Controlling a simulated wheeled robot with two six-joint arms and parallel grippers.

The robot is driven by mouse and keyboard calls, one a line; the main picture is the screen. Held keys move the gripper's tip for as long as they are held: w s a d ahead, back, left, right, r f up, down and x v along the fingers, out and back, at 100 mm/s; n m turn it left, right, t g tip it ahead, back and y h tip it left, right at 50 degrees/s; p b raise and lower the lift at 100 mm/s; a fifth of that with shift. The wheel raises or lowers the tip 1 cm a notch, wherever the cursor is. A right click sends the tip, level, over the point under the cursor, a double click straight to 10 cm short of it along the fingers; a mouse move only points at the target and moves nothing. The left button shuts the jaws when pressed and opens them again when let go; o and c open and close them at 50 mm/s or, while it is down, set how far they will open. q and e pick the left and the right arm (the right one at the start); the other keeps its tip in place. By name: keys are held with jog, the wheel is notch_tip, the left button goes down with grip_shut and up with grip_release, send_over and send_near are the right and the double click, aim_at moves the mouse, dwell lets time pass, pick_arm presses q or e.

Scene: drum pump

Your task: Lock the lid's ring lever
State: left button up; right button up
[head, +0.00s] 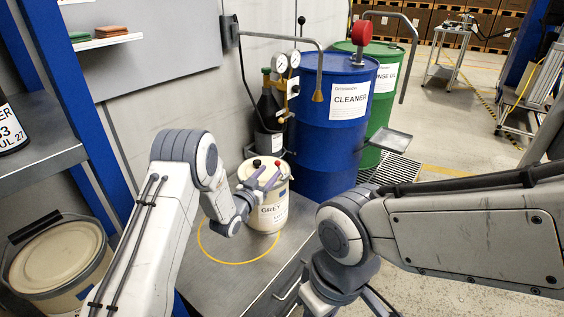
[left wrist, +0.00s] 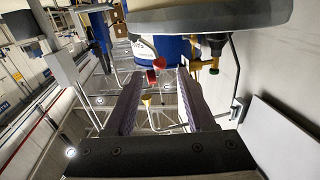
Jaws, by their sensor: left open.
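A small white pail (head: 268,212) with a label reading "GREY" stands on the grey bench, its pale lid (head: 275,171) on top. A small red piece (head: 277,163) and a black knob (head: 257,162) show at the lid. I cannot make out the ring lever apart from my fingers. My left gripper (head: 262,179) is over the near left part of the lid, its fingers apart. In the left wrist view both fingers (left wrist: 160,100) are spread with nothing held between them. A grey round rim (left wrist: 210,14) fills the top there. The right gripper's fingers do not show.
A yellow ring line (head: 238,263) marks the bench (head: 215,285) around the pail. Behind stand a blue drum (head: 313,150) labelled "CLEANER", a green drum (head: 402,90) and a gas cylinder (head: 271,110) with gauges. A larger lidded pail (head: 55,260) is at the left.

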aim_at(278, 163)
pick_arm(q)
jog(key=b+x, duration=0.1)
jog(key=x, duration=0.8)
jog(key=shift+w+d, duration=0.15)
jog(key=shift+d, duration=0.05)
grip_shut()
jog(key=shift+f, duration=0.1)
